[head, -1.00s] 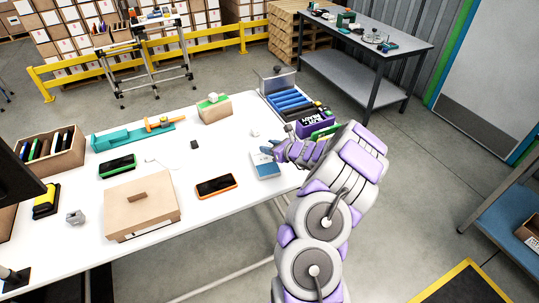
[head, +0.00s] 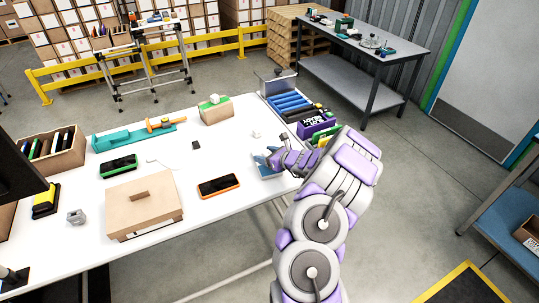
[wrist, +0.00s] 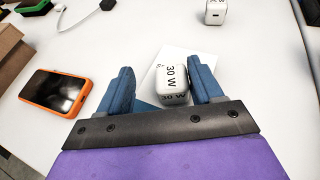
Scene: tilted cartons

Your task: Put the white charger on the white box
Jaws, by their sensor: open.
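A white charger marked "30 W" (wrist: 172,80) is between the blue fingers of my gripper (wrist: 160,66) in the wrist view. The fingers are open, with a gap on the left and the charger close to the right finger. The white box (wrist: 186,58), with a blue part, lies flat under the charger. The charger appears to rest on it, though the contact is hidden. In the head view my gripper (head: 264,160) is low over the white box (head: 266,173) and covers much of it and the charger. A second white charger (wrist: 215,12) stands on the table; the head view shows it too (head: 256,134).
An orange-edged phone (head: 218,186) and a brown carton (head: 144,203) lie left of the box. A carton with a green top (head: 216,112) carries another small white block. A tray of blue items (head: 288,100) and a purple box (head: 316,124) stand behind my gripper.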

